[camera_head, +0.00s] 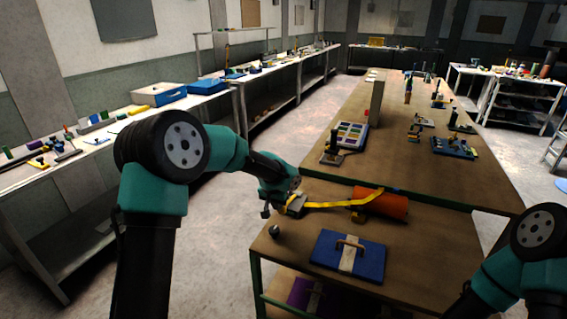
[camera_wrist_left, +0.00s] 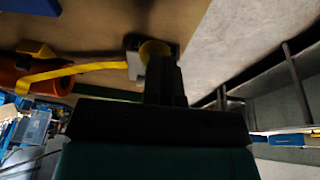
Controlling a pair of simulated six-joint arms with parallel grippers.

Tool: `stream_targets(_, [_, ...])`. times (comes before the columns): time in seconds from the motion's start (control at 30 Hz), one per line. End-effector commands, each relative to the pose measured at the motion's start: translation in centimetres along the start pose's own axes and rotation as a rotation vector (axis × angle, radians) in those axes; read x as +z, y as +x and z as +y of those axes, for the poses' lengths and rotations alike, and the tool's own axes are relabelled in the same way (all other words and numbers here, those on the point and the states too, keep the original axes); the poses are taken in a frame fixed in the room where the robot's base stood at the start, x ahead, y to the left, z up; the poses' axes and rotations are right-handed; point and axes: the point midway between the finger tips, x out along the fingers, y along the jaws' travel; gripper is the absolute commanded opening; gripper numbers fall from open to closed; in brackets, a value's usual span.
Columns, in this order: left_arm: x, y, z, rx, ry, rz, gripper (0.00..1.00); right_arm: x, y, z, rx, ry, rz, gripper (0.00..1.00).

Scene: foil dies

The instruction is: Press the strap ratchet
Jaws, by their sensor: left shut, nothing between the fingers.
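The strap ratchet (camera_head: 296,205) is a small grey metal piece near the left edge of the near bench. A yellow strap (camera_head: 332,205) runs from it to the right and over an orange cylinder (camera_head: 385,205). My left gripper (camera_head: 284,198) is at the ratchet, shut and empty. In the left wrist view its dark fingers (camera_wrist_left: 165,78) lie right by the ratchet (camera_wrist_left: 133,66) and a round yellow part (camera_wrist_left: 154,48). The fingers overlap it in the picture; I cannot tell whether they touch. My right arm shows at the lower right, its gripper out of frame.
A blue board (camera_head: 373,262) with a pale band and brown handle lies in front of the strap. A small dark knob (camera_head: 275,231) stands near the bench's left edge. Bare bench lies around the board.

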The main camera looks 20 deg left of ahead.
Motion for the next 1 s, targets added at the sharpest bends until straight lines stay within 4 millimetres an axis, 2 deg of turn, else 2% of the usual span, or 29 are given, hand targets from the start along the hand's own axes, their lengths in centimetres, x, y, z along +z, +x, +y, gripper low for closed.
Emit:
stream_targets(0.47, [-0.2, -0.6, -0.2, -0.001, -0.001, 0.001, 0.0, 0.0, 0.0, 0.0, 0.0, 0.0, 0.0, 0.43])
stream_targets(0.57, [-0.5, -1.4, -0.4, -0.002, -0.003, 0.002, 0.0, 0.0, 0.0, 0.0, 0.0, 0.0, 0.0, 0.43])
stream_targets(0.73, [-1.3, -4.0, -1.0, -0.003, -0.009, 0.004, 0.0, 0.0, 0.0, 0.0, 0.0, 0.0, 0.0, 0.43])
stream_targets(1.0, [1.0, -8.3, -1.0, -0.002, -0.008, 0.003, 0.0, 0.0, 0.0, 0.0, 0.0, 0.0, 0.0, 0.43])
